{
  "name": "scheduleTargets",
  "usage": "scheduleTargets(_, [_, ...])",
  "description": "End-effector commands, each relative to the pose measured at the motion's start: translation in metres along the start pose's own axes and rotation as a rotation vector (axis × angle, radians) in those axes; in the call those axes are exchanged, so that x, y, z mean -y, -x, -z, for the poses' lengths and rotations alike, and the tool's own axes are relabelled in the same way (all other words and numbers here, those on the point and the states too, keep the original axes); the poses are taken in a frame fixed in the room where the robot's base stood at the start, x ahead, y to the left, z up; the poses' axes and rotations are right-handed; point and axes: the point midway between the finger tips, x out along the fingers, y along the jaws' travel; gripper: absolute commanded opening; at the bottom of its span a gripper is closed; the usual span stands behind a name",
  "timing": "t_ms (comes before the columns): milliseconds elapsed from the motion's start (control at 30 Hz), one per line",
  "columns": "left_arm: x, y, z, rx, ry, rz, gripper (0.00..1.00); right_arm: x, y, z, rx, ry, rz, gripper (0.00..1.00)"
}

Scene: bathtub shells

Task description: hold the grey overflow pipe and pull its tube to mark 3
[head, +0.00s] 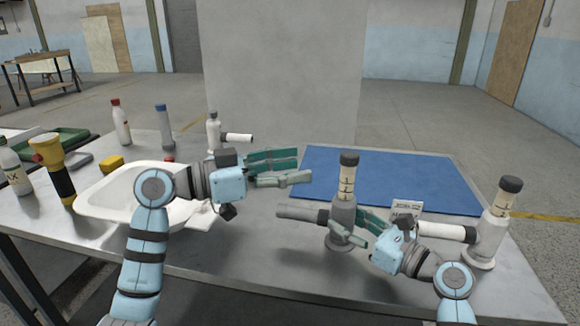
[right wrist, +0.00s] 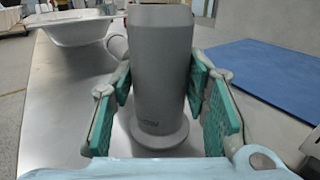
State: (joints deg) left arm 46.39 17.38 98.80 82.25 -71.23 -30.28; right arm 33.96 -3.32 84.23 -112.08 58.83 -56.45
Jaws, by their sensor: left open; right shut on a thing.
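The grey overflow pipe (head: 341,222) stands upright near the table's front edge, with a side branch pointing left. Its cream tube (head: 347,184) with dark marks and a dark cap (head: 349,159) rises out of the top. My right gripper (head: 362,232) is shut around the grey body; the right wrist view shows the grey pipe (right wrist: 160,75) between the green pads, its round foot on the table. My left gripper (head: 285,170) is open and empty, left of the tube and near its height. I cannot read which mark the tube is at.
A white overflow pipe (head: 487,238) stands at the right, another white one (head: 214,135) at the back. A blue mat (head: 400,178) lies behind; a white basin (head: 110,194), flashlight (head: 54,165) and bottles are left.

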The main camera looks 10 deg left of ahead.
Motion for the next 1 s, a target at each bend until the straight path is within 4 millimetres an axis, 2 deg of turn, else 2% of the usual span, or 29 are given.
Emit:
scheduleTargets(233, [0.0,0.0,0.0,0.0,0.0,0.0,0.51,0.0,0.0,0.0,0.001,0.0,0.0,0.1])
scheduleTargets(267, [0.0,0.0,0.0,0.0,0.0,0.0,0.51,0.0,0.0,0.0,0.001,0.0,0.0,0.45])
scheduleTargets(400, [0.0,-0.001,0.0,0.0,0.0,0.0,0.51,0.0,0.0,0.0,0.001,0.0,0.0,0.65])
scheduleTargets(667, [0.0,-0.001,0.0,0.0,-0.001,0.001,0.51,0.0,0.0,0.0,0.0,0.0,0.0,0.65])
scheduleTargets(767, [0.0,-0.001,0.0,0.0,-0.001,0.001,0.51,0.001,0.006,0.001,0.0,0.0,0.002,0.65])
scheduleTargets(867, [0.0,-0.001,0.0,0.0,-0.001,0.0,0.51,0.001,0.024,0.001,-0.001,0.002,0.003,0.65])
scheduleTargets(1000, [0.0,-0.001,0.0,0.0,-0.001,0.001,0.51,0.001,0.063,0.002,-0.005,0.005,0.003,0.65])
